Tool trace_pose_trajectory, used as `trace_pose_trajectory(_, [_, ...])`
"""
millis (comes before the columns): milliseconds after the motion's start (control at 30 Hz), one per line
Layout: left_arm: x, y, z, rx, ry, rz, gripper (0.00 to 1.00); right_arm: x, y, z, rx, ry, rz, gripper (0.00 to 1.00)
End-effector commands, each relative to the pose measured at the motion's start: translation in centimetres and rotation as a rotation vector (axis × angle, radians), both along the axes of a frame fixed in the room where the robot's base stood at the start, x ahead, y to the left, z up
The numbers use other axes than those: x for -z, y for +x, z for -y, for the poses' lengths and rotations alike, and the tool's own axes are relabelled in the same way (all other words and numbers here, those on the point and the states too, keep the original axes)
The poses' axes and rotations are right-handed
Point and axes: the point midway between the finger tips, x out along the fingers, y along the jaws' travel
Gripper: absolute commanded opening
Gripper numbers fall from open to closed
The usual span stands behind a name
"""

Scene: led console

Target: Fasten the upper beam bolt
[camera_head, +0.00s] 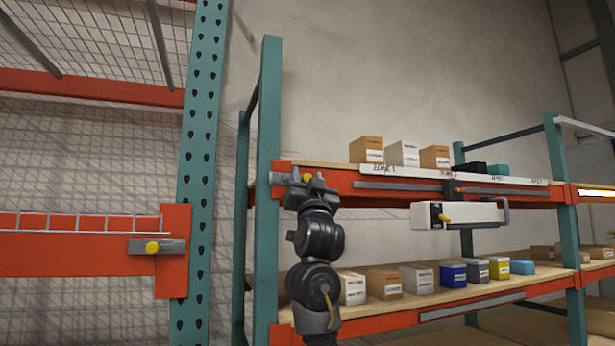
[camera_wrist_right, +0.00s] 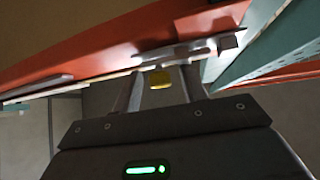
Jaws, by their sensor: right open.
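The upper beam bolt has a yellow head (camera_head: 308,178) on a grey bracket (camera_head: 279,178) at the left end of the upper orange beam (camera_head: 345,181). My right gripper (camera_head: 313,184) is open right at this bolt. In the right wrist view the yellow head (camera_wrist_right: 160,79) lies between the two spread fingers of the gripper (camera_wrist_right: 163,88), below the grey bracket (camera_wrist_right: 190,48). I cannot tell whether the fingers touch it. My left gripper is not in view.
Another yellow bolt (camera_head: 152,247) sits on a grey bracket at the left rack. A white box-shaped device (camera_head: 457,215) hangs below the upper beam at right. Boxes stand on both shelves. A teal upright (camera_head: 267,130) stands just left of my right gripper.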

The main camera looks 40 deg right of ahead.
Motion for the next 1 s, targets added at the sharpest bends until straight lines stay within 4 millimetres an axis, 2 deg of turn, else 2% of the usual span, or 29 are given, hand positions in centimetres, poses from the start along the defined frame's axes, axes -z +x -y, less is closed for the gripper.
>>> trace_pose_trajectory(100, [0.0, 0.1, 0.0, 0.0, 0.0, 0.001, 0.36, 0.0, 0.0, 0.0, 0.0, 0.0, 0.0, 0.4])
trace_pose_trajectory(400, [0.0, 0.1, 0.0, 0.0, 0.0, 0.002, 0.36, 0.0, 0.0, 0.0, 0.0, 0.0, -0.001, 0.01])
trace_pose_trajectory(567, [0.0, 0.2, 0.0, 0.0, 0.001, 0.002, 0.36, 0.0, 0.0, -0.1, -0.001, 0.0, -0.001, 0.0])
trace_pose_trajectory(800, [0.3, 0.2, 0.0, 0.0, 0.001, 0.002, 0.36, 0.1, 0.9, -2.6, -0.005, 0.0, -0.001, 0.0])
trace_pose_trajectory(1000, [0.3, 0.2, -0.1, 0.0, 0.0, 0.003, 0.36, 0.1, 1.2, -3.0, -0.005, -0.003, -0.004, 0.0])
